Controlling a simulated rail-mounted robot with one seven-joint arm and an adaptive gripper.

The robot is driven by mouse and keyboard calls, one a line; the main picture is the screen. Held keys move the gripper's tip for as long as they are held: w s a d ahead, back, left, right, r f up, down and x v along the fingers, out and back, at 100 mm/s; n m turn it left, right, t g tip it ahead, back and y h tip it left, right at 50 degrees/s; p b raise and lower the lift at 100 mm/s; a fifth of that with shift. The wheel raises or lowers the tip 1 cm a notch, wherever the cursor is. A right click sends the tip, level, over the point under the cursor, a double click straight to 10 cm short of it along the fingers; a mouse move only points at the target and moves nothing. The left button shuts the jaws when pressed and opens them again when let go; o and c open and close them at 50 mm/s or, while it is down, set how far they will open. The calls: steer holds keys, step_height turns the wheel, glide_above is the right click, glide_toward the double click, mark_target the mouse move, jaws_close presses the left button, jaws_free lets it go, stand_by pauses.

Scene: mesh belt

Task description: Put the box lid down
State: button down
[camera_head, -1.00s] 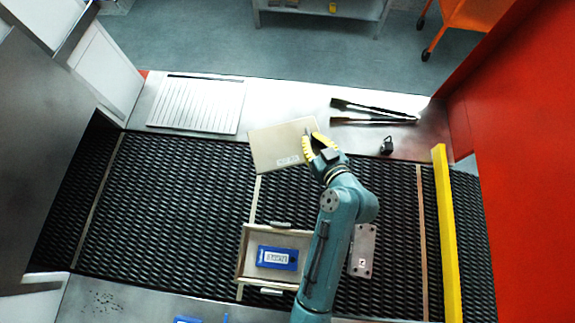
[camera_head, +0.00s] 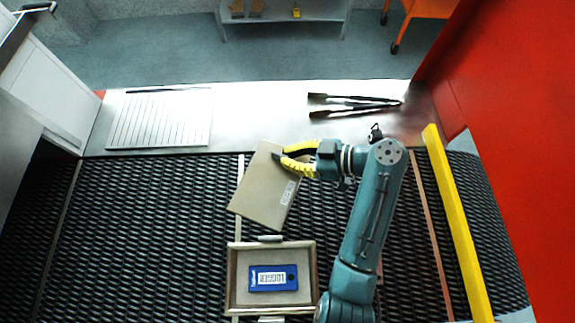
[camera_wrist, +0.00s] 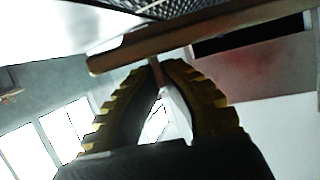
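The box lid (camera_head: 262,198) is a flat tan panel with a small label, held turned above the black mesh belt, behind the box. My gripper (camera_head: 279,159) is shut on the lid near its far edge. In the wrist view, the yellow-ridged fingers (camera_wrist: 158,68) close on a thin brown part under the lid (camera_wrist: 200,36). The open box (camera_head: 232,278) lies on the belt nearer to me, below the lid in the head view. A blue labelled device (camera_head: 273,278) lies inside it. The lid's height above the belt is hard to judge.
A slotted metal plate (camera_head: 160,118), brushes (camera_head: 355,105) and a small black object (camera_head: 376,133) lie on the steel ledge (camera_head: 250,115) beyond the belt. A yellow bar (camera_head: 459,225) runs along the right. The belt (camera_head: 140,235) left of the box is clear.

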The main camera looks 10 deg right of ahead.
step_height(320, 180, down, 5)
steer(key=shift+w+f+b, duration=0.1)
steer(key=shift+b, duration=0.2)
steer(key=shift+f+b, duration=0.5)
steer(key=shift+b, duration=0.1)
steer(key=c, duration=1.2)
jaws_free()
steer(key=shift+c, duration=0.2)
steer(key=shift+r+p, duration=0.3)
steer(key=shift+p, duration=0.05)
steer(key=shift+r+p, duration=0.6)
steer(key=shift+p, duration=0.05)
steer(key=b+v, duration=0.1)
steer(key=v, duration=1.1)
steer(key=shift+f, duration=0.35)
